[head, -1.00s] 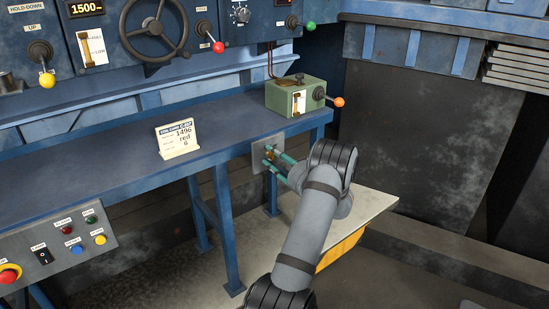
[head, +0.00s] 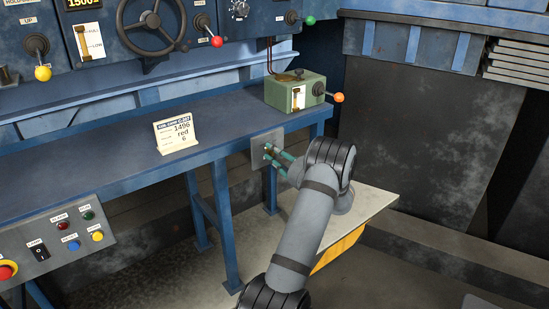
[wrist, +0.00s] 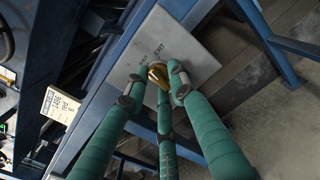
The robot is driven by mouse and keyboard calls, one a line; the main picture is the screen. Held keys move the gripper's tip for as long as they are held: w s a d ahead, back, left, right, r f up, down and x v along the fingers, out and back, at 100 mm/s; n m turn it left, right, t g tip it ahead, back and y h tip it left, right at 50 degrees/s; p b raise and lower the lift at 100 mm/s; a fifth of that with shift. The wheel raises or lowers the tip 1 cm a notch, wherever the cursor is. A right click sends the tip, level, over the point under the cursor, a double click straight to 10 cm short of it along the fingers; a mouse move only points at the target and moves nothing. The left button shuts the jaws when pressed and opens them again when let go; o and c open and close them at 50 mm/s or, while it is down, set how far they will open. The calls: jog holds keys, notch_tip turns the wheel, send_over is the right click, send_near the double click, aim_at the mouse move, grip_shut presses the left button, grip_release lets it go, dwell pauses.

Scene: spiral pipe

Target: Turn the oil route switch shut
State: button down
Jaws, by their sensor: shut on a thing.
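The oil route switch appears as a brass knob (wrist: 157,73) on a pale metal plate (wrist: 190,50) with small dark lettering, too small to read surely. In the head view the plate (head: 257,160) hangs at the bench's front edge, below the green box. My gripper (head: 270,152) reaches it from the lower right. Its green fingers also show in the wrist view (wrist: 155,84), shut around the knob with their tips close to the plate. The fingers hide part of the knob, and its exact turn angle cannot be told.
A green box (head: 294,92) with an orange-tipped lever (head: 338,97) stands on the bench above the plate. A white card (head: 176,136) stands on the bench to the left. A button panel (head: 60,242) is at lower left. Blue bench legs (head: 225,230) stand below.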

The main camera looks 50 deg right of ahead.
jog(key=shift+w+a+f+n+b, duration=0.15)
jog(key=shift+n+b, duration=0.1)
jog(key=shift+n, duration=0.2)
jog(key=shift+w+a+r+n+b, duration=0.1)
jog(key=shift+n+b, duration=0.1)
jog(key=shift+n, duration=0.25)
jog(key=c, duration=1.7)
grip_release()
jog(key=shift+a, duration=0.1)
jog(key=shift+s, duration=0.2)
jog(key=shift+s, duration=0.2)
jog(key=v, duration=1.1)
jog(key=shift+s, duration=0.2)
